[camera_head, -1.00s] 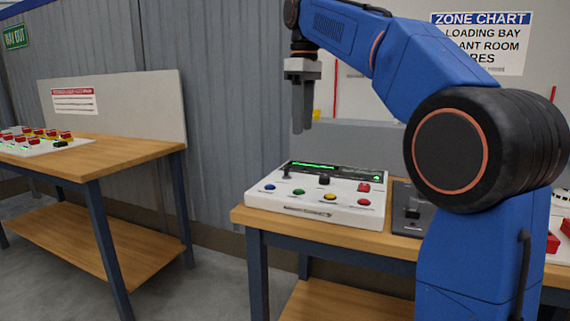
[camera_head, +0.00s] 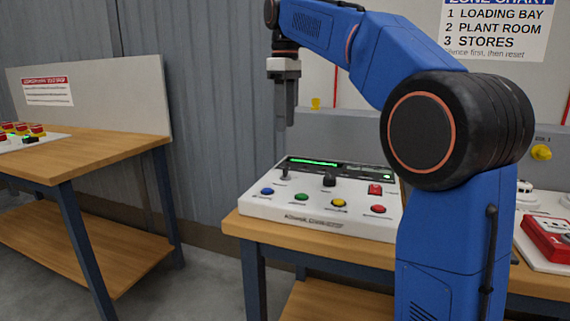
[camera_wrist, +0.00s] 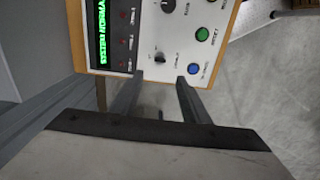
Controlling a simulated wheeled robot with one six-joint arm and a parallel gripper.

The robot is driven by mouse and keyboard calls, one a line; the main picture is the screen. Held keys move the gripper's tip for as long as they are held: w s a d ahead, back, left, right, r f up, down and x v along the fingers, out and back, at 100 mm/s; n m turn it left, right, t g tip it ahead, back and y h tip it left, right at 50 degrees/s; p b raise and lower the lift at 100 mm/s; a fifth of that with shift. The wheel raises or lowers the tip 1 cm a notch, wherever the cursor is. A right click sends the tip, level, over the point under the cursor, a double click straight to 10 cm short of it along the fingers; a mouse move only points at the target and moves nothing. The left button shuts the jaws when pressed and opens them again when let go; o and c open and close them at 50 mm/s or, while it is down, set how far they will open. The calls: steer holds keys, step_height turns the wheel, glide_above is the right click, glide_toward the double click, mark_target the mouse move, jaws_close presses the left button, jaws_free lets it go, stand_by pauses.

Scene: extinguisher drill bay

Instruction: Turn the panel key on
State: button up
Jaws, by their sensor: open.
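The white control panel (camera_head: 310,222) lies on the wooden bench, with a lit green display along its back. A small upright key switch (camera_head: 285,174) stands at its left, behind the blue button. In the wrist view the key (camera_wrist: 160,57) shows between and just beyond my fingertips, near the blue button. My gripper (camera_head: 287,122) hangs pointing down above the panel's back left, apart from it. In the wrist view my gripper (camera_wrist: 160,80) has its two fingers spread with nothing between them.
A black knob (camera_head: 329,180), a red switch (camera_head: 375,190) and coloured buttons, including a green one (camera_head: 301,197), sit close to the key. A red box (camera_head: 548,238) is at the right. Another bench (camera_head: 90,155) stands left, with floor between.

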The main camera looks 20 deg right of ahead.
mark_target(285, 173)
step_height(285, 173, down, 13)
steer(key=shift+f, duration=0.1)
stand_by(0.4)
steer(key=c, duration=1.1)
